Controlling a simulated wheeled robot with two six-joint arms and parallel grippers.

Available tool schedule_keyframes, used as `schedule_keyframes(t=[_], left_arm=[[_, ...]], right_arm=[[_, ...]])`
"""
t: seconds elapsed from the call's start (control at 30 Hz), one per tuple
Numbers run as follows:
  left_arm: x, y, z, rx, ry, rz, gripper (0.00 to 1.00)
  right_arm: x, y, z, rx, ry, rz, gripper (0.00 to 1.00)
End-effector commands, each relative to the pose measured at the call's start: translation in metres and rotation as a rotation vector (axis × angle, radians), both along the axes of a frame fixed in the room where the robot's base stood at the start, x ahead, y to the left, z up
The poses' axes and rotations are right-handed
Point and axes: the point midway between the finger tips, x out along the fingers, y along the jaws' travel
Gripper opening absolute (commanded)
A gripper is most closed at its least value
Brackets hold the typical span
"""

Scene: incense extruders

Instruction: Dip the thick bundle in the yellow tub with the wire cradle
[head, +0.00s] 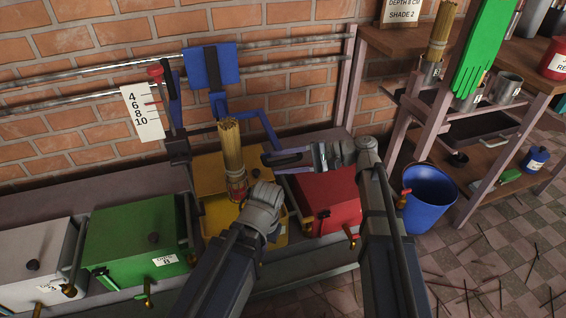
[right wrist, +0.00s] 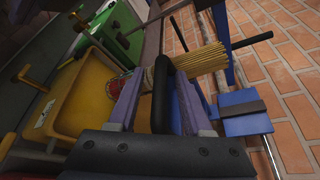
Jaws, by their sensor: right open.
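The thick bundle (head: 232,148) of tan sticks stands nearly upright at the yellow tub (head: 214,214); a red-labelled band is at its lower end. In the right wrist view the bundle (right wrist: 205,60) shows beyond my fingers, with the tub (right wrist: 85,95) to the left. My left gripper (head: 250,198) is beside the bundle's lower end; its fingers are hidden by its wrist. My right gripper (head: 290,157) reaches in from the right, open. In its wrist view a black handle (right wrist: 160,95) lies between the fingers; I cannot tell whether it belongs to the wire cradle.
Green (head: 135,235) and grey (head: 38,265) tubs stand left of the yellow one, a red tub (head: 328,200) right. A blue plate (head: 210,66) and a depth scale (head: 143,112) are behind. A blue bucket (head: 430,196) and shelves are at right. Sticks litter the floor.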

Motion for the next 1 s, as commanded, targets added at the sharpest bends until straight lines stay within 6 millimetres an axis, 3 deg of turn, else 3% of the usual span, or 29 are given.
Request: schedule_keyframes(t=[0.17,0.6,1.0], left_arm=[[0.0000,0.0000,0.0001,0.000,0.000,0.000,0.00],[0.0000,0.0000,0.0001,0.000,0.000,0.000,0.00],[0.0000,0.0000,0.0001,0.000,0.000,0.000,0.00]], right_arm=[[0.0000,-0.0002,0.0001,0.000,0.000,0.000,0.48],[0.0000,-0.0004,0.0001,0.000,0.000,0.000,0.00],[-0.0001,-0.0005,0.0000,-0.001,0.000,0.001,0.00]])
